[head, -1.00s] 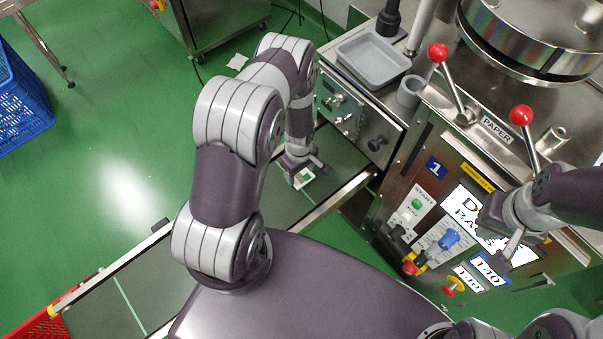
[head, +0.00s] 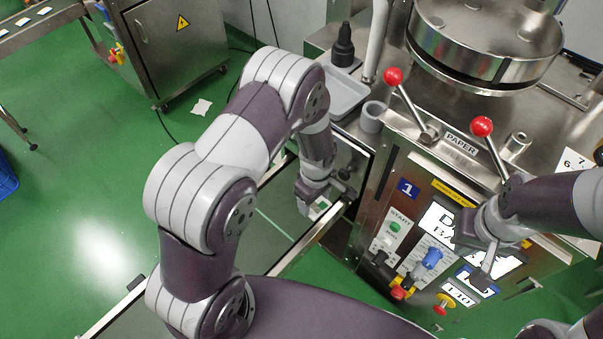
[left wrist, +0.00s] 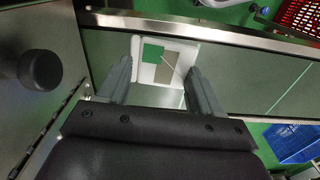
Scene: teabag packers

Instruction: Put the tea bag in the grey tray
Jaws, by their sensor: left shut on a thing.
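The tea bag, a small white packet with a green square, shows in the head view (head: 320,205) and the left wrist view (left wrist: 148,74). My left gripper (head: 323,203) is shut on it, low over the conveyor beside the machine. In the left wrist view the packet sits between the two fingertips (left wrist: 160,80). The grey tray (head: 352,93) stands on the steel counter above and right of the left gripper, partly hidden by my left arm. My right gripper (head: 476,258) is in front of the machine's control panel, with its fingers apart and nothing seen between them.
A grey cup (head: 373,116) and a black bottle (head: 343,46) stand near the tray. Levers with red balls (head: 393,76) rise from the machine (head: 440,190). The conveyor rail (head: 312,238) runs below the left gripper. Open green floor (head: 100,170) lies to the left.

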